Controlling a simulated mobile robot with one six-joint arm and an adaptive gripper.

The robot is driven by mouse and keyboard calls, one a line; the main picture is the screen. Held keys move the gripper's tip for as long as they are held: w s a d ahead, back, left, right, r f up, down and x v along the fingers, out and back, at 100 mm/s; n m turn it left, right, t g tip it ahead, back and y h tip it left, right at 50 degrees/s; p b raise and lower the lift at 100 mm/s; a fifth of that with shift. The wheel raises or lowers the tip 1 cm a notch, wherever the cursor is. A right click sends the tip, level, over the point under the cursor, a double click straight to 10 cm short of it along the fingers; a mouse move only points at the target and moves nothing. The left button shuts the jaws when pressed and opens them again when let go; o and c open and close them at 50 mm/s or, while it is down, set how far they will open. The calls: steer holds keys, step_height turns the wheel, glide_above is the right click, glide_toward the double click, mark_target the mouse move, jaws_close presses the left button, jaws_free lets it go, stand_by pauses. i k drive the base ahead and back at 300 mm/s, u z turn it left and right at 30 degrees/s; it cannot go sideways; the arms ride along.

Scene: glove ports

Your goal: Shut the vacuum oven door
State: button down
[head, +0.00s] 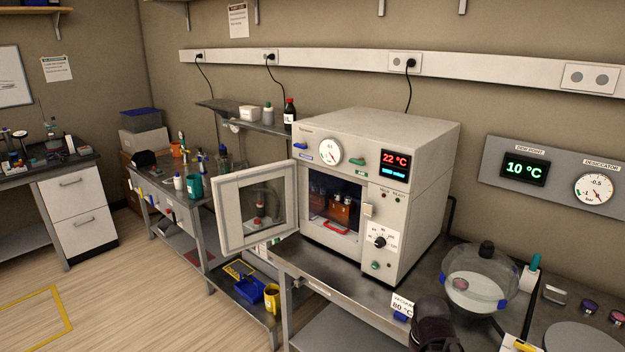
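The vacuum oven (405,135) is a pale box on a metal bench near the middle of the head view. Its door (228,222) is hinged at the left of the opening and stands wide open, swung out to the left. The door has a window, in which a red and dark shape shows. The open chamber (319,184) holds brown items with pale tops and a red piece at the front. A latch piece (368,210) sits at the right of the opening. A dark part of my arm shows at the bottom edge; no gripper fingers are visible.
A glass desiccator (478,280) stands right of the oven. A small "vacuum 80 °C" sign (402,304) is at the bench's front edge. Floor at left is clear.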

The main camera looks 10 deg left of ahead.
mark_target(225, 186)
steer(key=z, duration=0.75)
steer(key=k, duration=0.15)
steer(key=u, duration=3.2)
steer(key=i, duration=2.3)
steer(key=u, duration=0.05)
